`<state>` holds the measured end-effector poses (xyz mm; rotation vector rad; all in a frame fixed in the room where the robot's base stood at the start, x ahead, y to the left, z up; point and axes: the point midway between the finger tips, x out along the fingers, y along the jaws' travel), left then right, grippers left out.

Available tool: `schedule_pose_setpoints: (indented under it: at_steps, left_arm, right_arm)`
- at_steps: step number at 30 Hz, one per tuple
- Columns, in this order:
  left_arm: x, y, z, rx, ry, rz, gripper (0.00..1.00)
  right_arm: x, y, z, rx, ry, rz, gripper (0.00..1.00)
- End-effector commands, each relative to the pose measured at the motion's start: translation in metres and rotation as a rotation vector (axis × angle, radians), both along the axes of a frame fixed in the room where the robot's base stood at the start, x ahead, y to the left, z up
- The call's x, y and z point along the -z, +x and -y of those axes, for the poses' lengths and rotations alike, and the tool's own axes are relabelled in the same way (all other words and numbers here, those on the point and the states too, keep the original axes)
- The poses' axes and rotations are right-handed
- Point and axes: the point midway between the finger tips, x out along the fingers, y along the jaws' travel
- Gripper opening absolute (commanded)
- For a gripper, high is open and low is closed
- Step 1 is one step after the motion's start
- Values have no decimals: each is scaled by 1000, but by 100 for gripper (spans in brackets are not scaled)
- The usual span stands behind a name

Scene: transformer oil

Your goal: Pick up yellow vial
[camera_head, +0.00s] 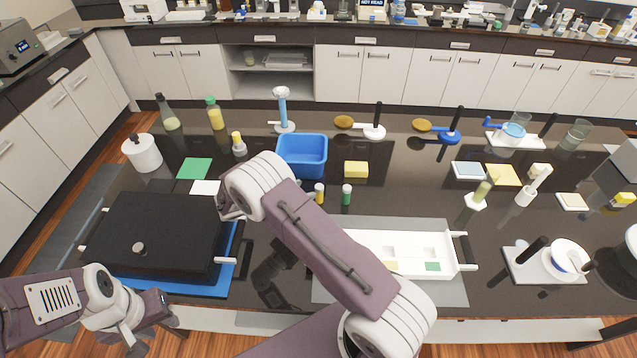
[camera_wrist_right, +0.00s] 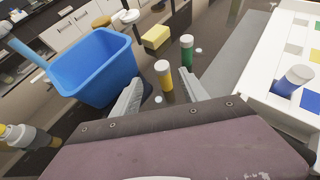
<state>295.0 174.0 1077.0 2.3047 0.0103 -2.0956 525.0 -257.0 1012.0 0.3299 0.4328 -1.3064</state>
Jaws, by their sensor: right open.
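The yellow vial (camera_head: 319,193) has a white cap and stands upright on the dark bench, right of my right arm in the head view. In the right wrist view the yellow vial (camera_wrist_right: 165,80) shows ahead of my right gripper (camera_wrist_right: 160,92), whose two fingers are spread with nothing held. The vial appears in the gap between the fingertips, somewhat beyond them. The green vial (camera_wrist_right: 187,52) stands just beside and behind it. In the head view my right gripper's fingers are hidden behind its arm. My left gripper (camera_head: 140,343) is at the lower left, its fingers unclear.
A blue bin (camera_head: 302,155) stands behind the vials, with a yellow block (camera_head: 356,170) beside it. A white tray (camera_head: 405,240) lies to the right; a blue vial (camera_wrist_right: 294,80) is in it. A black case (camera_head: 155,235) is at left. Open bench surrounds the vials.

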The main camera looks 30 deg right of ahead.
Motion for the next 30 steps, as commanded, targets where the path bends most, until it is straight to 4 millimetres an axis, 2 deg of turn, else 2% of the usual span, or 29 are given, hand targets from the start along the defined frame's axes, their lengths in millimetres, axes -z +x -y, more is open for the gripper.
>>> schedule_pose_setpoints:
  at_steps: [4, 9, 13, 18, 21, 29, 30]
  left_arm:
    - [-6, 0, 0, 0, 0, -1, 36]
    - [-17, 0, 0, 0, 0, 0, 36]
    - [-18, 0, 0, 0, 0, 0, 36]
    - [-37, 0, 0, 0, 0, 0, 36]
    - [-38, 0, 0, 0, 0, 0, 36]
    - [-37, 0, 0, 0, 0, 0, 36]
    - [-37, 0, 0, 0, 0, 0, 36]
  right_arm:
    - [3, 2, 9, 2, 0, -1, 52]
    - [15, 7, 31, 2, 1, -1, 52]
    - [19, 9, 37, 2, 1, 0, 52]
    - [32, 18, 62, 4, 1, -1, 52]
    - [40, 21, 73, 2, 1, 0, 52]
    - [44, 23, 76, 0, 1, 1, 52]
    - [44, 23, 76, 0, 1, 1, 41]
